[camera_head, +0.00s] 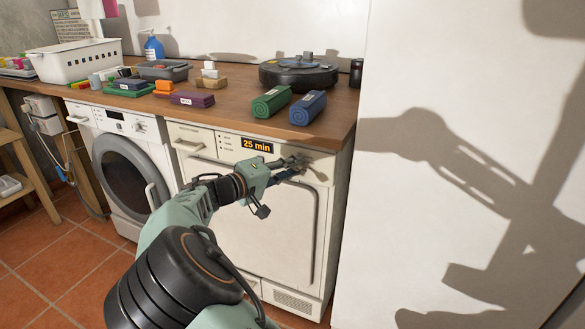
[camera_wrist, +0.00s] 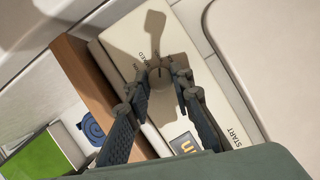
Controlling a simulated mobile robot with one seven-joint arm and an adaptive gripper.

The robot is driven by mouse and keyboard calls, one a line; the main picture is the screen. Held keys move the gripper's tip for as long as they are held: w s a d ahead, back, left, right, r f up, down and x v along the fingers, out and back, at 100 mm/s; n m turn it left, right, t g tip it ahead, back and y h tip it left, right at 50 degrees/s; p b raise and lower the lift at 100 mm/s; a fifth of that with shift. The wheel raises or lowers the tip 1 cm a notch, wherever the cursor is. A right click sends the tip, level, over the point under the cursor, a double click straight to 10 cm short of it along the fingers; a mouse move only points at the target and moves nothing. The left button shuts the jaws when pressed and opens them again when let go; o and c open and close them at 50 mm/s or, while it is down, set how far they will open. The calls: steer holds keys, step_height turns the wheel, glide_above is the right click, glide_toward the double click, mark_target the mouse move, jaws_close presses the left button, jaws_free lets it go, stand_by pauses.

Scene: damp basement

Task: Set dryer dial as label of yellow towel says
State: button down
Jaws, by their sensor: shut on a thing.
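The dryer (camera_head: 265,215) is the white machine on the right under the counter. Its display (camera_head: 257,146) reads "25 min". My gripper (camera_head: 296,168) is at the right end of the control panel. In the wrist view, my gripper's fingertips (camera_wrist: 160,78) are shut on a round grey dial (camera_wrist: 161,73), one on each side. The dial's pointer is too small to read, and printed words around it are partly hidden. "START" shows on the panel beside it. I cannot pick out a yellow towel or read its label in these views.
Green (camera_head: 271,102) and blue (camera_head: 307,108) rolled towels with small labels lie near the counter's front edge. Folded coloured cloths, a white basket (camera_head: 75,62) and a black round object (camera_head: 298,75) are also on the counter. A washer (camera_head: 127,175) stands left of the dryer.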

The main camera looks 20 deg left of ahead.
steer(key=c, duration=1.7)
jaws_free()
steer(key=shift+s+a, duration=0.1)
steer(key=v, duration=1.1)
steer(key=shift+s+a, duration=0.15)
steer(key=shift+s, duration=0.25)
